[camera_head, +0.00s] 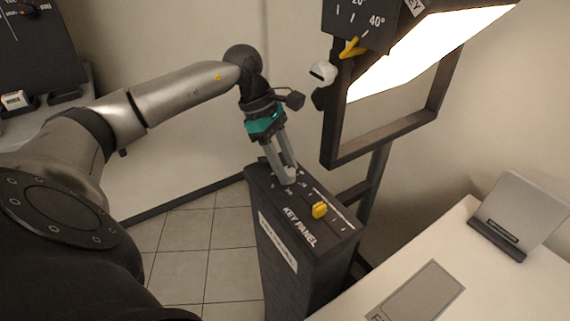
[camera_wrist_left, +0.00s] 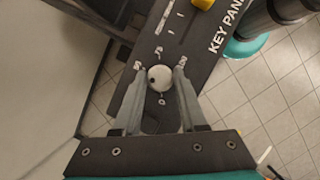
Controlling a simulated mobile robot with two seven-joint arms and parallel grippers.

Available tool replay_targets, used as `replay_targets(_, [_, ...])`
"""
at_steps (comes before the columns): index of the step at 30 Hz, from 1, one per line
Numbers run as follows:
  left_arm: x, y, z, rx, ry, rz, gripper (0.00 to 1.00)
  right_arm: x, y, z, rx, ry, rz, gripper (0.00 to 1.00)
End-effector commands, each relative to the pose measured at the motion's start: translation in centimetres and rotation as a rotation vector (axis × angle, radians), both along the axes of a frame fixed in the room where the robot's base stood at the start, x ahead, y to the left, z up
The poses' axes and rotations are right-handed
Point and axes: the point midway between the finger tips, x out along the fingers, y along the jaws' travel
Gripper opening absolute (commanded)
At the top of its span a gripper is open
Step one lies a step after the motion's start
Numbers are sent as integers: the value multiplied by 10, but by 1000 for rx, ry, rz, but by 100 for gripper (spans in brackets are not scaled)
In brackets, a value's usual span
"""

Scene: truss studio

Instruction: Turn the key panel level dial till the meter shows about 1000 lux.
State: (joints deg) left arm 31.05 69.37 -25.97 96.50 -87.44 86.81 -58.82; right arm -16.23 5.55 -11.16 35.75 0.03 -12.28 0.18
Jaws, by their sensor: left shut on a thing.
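The key panel control box (camera_head: 310,262) is a dark stand with "KEY PANEL" lettering on its top. Its level dial (camera_wrist_left: 160,80) is a round white knob with a small dark mark on its left side and numbers printed around it. My left gripper (camera_head: 287,177) reaches down to the far end of the box and is shut on the dial. In the left wrist view, its two fingers stand on either side of the knob. A yellow slider knob (camera_head: 319,210) sits nearer the front and also shows in the wrist view (camera_wrist_left: 203,4). I see no lux reading. My right gripper is out of view.
A lit panel (camera_head: 425,55) in a dark frame hangs above and behind the box, with a yellow pointer (camera_head: 352,48) and a white knob (camera_head: 323,72). A white table (camera_head: 480,285) at the right bears a grey tilted stand (camera_head: 522,212). Tiled floor lies left of the box.

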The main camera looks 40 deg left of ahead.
Motion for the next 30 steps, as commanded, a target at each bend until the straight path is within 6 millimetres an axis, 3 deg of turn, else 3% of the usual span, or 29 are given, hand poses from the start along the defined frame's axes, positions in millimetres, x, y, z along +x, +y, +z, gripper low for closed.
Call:
replay_targets(18, [5, 0, 0, 2, -4, -565, 0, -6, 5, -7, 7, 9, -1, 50])
replay_targets(30, [5, 0, 0, 3, -2, -783, 0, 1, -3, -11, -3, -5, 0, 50])
